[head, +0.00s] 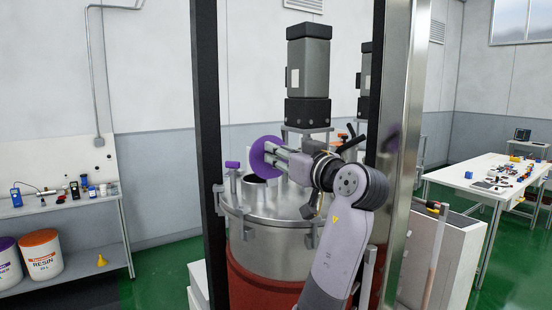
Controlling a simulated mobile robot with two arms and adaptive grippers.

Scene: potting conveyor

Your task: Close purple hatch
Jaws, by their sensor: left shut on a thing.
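The purple hatch (259,155) is a round disc above the lid of the steel tank (280,238). It stands tilted up, nearly on edge, over a short open neck (253,190) in the tank lid. My left gripper (277,156) reaches in from the right and is shut on the purple hatch. The fingertips are partly hidden against the disc, so the exact grip is hard to see. My right gripper is not in view.
A dark upright post (206,120) and a bright metal post (407,130) frame the tank. A grey motor (308,68) stands on top. A small purple knob (232,165) is left of the hatch. Side tables (70,206) stand clear of the tank.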

